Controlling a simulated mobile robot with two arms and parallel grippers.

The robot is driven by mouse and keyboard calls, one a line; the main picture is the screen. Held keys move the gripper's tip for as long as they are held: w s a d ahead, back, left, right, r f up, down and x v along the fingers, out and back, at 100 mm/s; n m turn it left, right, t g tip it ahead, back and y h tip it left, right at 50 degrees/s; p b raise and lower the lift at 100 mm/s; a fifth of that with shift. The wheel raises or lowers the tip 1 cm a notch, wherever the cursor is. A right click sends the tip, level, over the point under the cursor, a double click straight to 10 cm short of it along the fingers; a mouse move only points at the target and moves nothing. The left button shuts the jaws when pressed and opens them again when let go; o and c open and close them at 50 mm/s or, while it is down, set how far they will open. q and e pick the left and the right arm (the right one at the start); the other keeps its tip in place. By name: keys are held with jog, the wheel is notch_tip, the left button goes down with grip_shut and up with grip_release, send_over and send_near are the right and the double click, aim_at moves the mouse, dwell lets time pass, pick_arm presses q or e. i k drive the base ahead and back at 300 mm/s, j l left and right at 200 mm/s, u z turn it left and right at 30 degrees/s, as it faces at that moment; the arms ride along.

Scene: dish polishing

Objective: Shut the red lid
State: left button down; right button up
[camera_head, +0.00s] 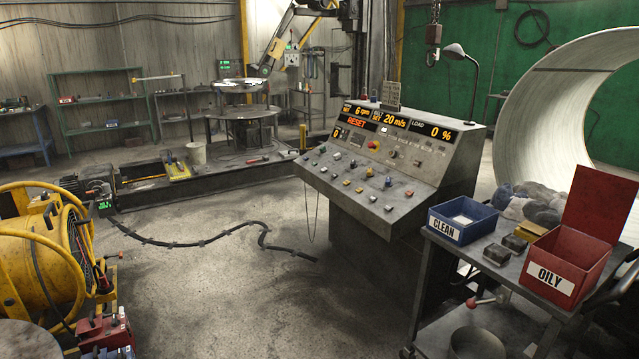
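The red lid (599,203) stands open, tilted up from the back edge of the red box labelled OILY (548,278), at the right of the head view. The box's top is uncovered, and its inside shows only in part. The box sits on a dark metal cart (488,272). Neither of my grippers can be made out in the head view.
A blue box labelled CLEAN (462,217) and small dark blocks (497,254) are left of the red box. Grey rags (535,203) lie behind. A control console (385,180) stands left of the cart. Open floor (215,285) lies further left.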

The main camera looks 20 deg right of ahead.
aim_at(599, 204)
jog(key=i+z, duration=0.3)
jog(key=z, duration=0.15)
jog(key=i+z, duration=0.3)
jog(key=z, duration=0.15)
jog(key=i+j+z, duration=0.1)
jog(key=i+z, duration=0.2)
jog(key=z, duration=0.15)
jog(key=i+j+z, duration=0.25)
jog(key=z, duration=0.2)
jog(key=i+j+z, duration=0.2)
jog(key=z, duration=0.3)
jog(key=j, duration=0.1)
